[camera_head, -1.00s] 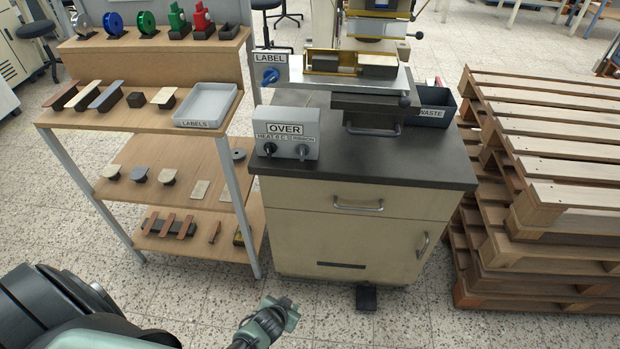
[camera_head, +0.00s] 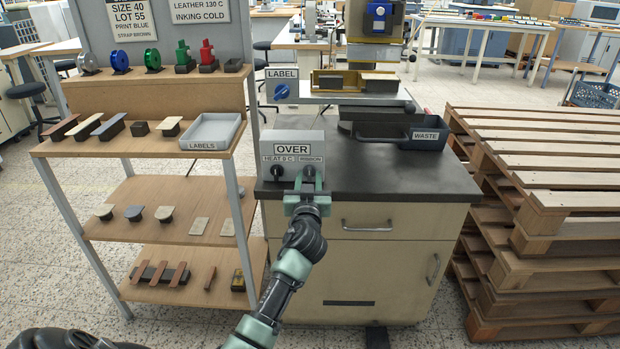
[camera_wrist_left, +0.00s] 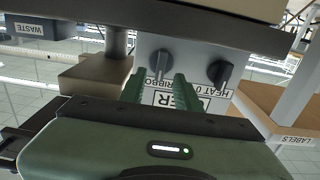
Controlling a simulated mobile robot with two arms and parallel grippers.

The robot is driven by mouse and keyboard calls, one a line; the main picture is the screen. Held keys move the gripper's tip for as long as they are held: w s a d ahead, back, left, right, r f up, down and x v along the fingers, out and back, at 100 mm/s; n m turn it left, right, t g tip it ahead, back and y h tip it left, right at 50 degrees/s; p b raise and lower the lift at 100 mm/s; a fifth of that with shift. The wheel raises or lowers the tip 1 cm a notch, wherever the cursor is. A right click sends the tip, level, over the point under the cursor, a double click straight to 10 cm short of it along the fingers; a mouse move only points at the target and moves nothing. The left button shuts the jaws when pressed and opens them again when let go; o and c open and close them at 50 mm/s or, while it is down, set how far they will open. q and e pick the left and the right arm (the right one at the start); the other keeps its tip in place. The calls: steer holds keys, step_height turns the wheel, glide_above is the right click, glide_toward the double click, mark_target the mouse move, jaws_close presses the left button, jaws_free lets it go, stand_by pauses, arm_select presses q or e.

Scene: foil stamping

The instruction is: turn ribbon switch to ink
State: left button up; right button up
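The grey control box (camera_head: 277,139) stands on the front left of the dark bench top, with an OVER plate. It has a HEAT knob (camera_head: 277,171) on the left and a ribbon knob (camera_head: 309,172) on the right. My left gripper (camera_head: 306,187) is at the ribbon knob, seen from behind. In the left wrist view, which is upside down, the ribbon knob (camera_wrist_left: 160,62) shows between the two green fingertips (camera_wrist_left: 160,80), with gaps visible, so the fingers look open. The HEAT knob (camera_wrist_left: 219,72) is beside them, untouched. The ink mark cannot be read. My right gripper is out of view.
A WASTE bin (camera_head: 427,137) is at the bench's back right. A shelf rack (camera_head: 160,196) stands left, with a LABELS tray (camera_head: 183,144). Stacked pallets (camera_head: 560,150) stand right.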

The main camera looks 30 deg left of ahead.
arm_select(q)
steer(key=shift+x, duration=1)
jaws_close()
